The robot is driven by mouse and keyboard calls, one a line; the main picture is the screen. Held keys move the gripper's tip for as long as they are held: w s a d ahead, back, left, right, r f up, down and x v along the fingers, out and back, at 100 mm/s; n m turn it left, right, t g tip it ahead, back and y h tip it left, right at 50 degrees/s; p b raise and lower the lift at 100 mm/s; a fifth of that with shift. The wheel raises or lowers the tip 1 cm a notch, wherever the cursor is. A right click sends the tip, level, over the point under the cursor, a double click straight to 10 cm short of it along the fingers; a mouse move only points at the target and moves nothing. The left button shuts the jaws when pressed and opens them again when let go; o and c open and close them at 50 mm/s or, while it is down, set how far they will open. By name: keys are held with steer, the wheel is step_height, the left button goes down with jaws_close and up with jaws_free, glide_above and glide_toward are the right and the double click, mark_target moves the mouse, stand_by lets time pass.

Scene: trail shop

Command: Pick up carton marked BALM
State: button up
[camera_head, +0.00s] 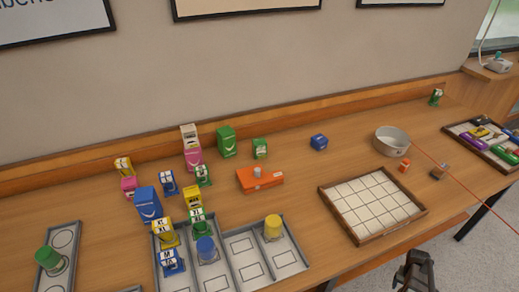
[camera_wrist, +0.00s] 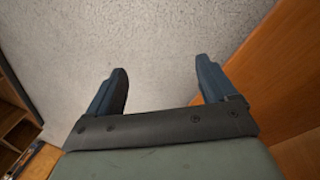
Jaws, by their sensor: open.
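Several small cartons stand on the wooden table in the head view, and the lettering on them is too small for me to read BALM on any. They include a green carton (camera_head: 227,141), a smaller green carton (camera_head: 260,149), a large blue carton (camera_head: 148,204), a pink carton (camera_head: 193,158), a white carton (camera_head: 189,136) and a yellow carton (camera_head: 192,197). A blue carton (camera_head: 319,142) lies apart near the middle. My gripper (camera_head: 418,262) is at the lower right, off the table's front edge and far from the cartons. In the wrist view its fingers (camera_wrist: 162,70) are apart with nothing between them.
A grey divided tray (camera_head: 239,267) holds colored pieces at the front. An orange box (camera_head: 262,183) lies behind it. A wooden grid tray (camera_head: 345,220), a metal bowl (camera_head: 390,148) and a filled tray (camera_head: 462,142) are at the right. Bare table lies between the orange box and grid tray.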

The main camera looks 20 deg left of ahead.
steer(key=w+d+r+m+t+h, duration=0.2)
steer(key=w+d+r+t+h, duration=0.25)
steer(key=w+d+r, duration=2)
steer(key=w+a+r+t, duration=0.1)
steer(key=w+a+r, duration=0.25)
steer(key=r, duration=0.55)
steer(key=w+a+r+t, duration=0.15)
steer(key=w+r, duration=0.25)
steer(key=r, duration=0.4)
steer(key=w+a+r+n+y, duration=0.1)
steer(key=w+a+r, duration=0.15)
steer(key=a, duration=0.65)
steer(key=w+a+r+n+y, duration=0.1)
steer(key=w+a+r+n, duration=0.15)
steer(key=a, duration=0.75)
steer(key=n+g+y, duration=0.3)
steer(key=n+y, duration=0.5)
steer(key=n, duration=0.1)
glide_above(260, 142)
steer(key=s+d, duration=0.3)
steer(key=x, duration=1.2)
steer(key=shift+s+a+f, duration=0.2)
steer(key=shift+f, duration=0.25)
